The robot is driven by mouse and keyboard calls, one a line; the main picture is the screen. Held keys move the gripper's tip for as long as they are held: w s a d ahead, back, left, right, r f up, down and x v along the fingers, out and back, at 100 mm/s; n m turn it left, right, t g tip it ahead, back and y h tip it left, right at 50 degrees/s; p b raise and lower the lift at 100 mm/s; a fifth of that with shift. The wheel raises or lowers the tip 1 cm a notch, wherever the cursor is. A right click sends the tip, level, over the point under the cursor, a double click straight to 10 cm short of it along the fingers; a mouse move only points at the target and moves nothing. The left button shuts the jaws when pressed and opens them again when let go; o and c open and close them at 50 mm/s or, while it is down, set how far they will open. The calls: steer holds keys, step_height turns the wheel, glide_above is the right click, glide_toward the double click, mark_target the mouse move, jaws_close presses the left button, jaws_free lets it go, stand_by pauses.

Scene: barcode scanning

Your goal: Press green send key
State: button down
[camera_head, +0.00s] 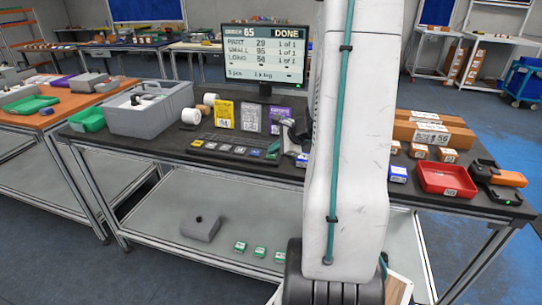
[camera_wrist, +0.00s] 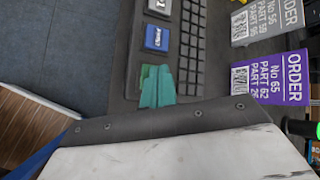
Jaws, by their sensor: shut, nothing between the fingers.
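The dark keypad (camera_head: 222,150) lies near the front edge of the table, with large keys along its front side. In the wrist view its blue key (camera_wrist: 157,37) is clear to see. A green key (camera_wrist: 144,73) sits beside the blue one and is mostly hidden behind my fingers. My gripper (camera_wrist: 158,84) has teal fingers, shut and empty, with the tips over the green key. I cannot tell whether they touch it. In the head view my gripper (camera_head: 273,148) is at the right end of the keypad, partly hidden by my arm.
A monitor (camera_head: 265,54) reading "DONE" stands behind the keypad. A yellow card (camera_head: 224,114) and a purple order card (camera_wrist: 270,79) stand close behind the keys. A grey bin (camera_head: 150,112) is at left, a red tray (camera_head: 445,179) at right.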

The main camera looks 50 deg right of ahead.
mark_target(274, 156)
steer(key=shift+f, duration=0.1)
stand_by(0.3)
steer(key=shift+r, duration=0.85)
steer(key=shift+r, duration=2.5)
